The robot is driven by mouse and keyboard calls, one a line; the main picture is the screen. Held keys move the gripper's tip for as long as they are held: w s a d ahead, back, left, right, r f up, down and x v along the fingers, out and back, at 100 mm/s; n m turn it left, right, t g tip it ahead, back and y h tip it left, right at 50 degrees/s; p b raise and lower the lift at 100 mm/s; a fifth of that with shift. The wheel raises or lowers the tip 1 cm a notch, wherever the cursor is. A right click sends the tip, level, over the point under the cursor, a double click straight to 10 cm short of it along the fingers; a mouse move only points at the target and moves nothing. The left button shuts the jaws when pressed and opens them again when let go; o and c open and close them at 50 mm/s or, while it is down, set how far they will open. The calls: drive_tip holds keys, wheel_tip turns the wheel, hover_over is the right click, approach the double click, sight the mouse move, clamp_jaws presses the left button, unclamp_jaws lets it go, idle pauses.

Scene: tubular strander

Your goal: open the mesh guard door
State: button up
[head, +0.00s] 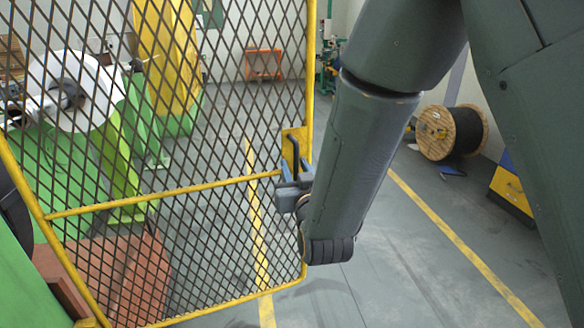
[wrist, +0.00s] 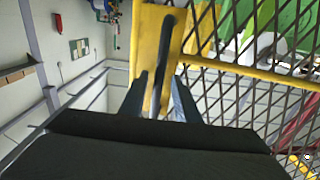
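The mesh guard door (head: 170,198) has a yellow frame and dark diamond mesh and fills the left of the head view. No post shows beside its right edge there. Its dark bar handle (head: 294,152) stands on a yellow plate (head: 301,142) at that edge. My gripper (head: 290,177) is at the handle's lower part. In the wrist view the handle (wrist: 164,50) runs between my two fingers (wrist: 160,88), with yellow plate showing on both sides, so the fingers look open around it. Contact at the lower handle is hidden.
Behind the mesh are green and yellow machine parts (head: 170,50) and a reddish-brown block (head: 140,272). A wooden cable reel (head: 435,134) and a yellow-blue cabinet (head: 512,190) stand to the right. Grey floor (head: 385,265) with yellow lines lies clear right of the door.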

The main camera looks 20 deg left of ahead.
drive_tip(key=shift+d, duration=0.1)
drive_tip(key=b+v, duration=0.2)
drive_tip(key=v, duration=0.5)
drive_tip(key=shift+s, duration=0.35)
drive_tip(key=shift+d, duration=0.15)
drive_tip(key=w+d+f+m+g+h, duration=0.1)
drive_tip(key=w+d+f+g+h, duration=0.15)
drive_tip(key=d+f, duration=0.45)
drive_tip(key=w+d+f+m+g+h, duration=0.15)
drive_tip(key=d+f+g+h, duration=0.25)
drive_tip(key=d, duration=0.6)
drive_tip(key=s+d+f+m+g+h, duration=0.2)
drive_tip(key=s+d+g, duration=0.6)
drive_tip(key=s+d, duration=0.8)
drive_tip(key=shift+d+f+m+g, duration=0.15)
drive_tip(key=shift+d+m+g, duration=0.2)
drive_tip(key=shift+d+m, duration=0.6)
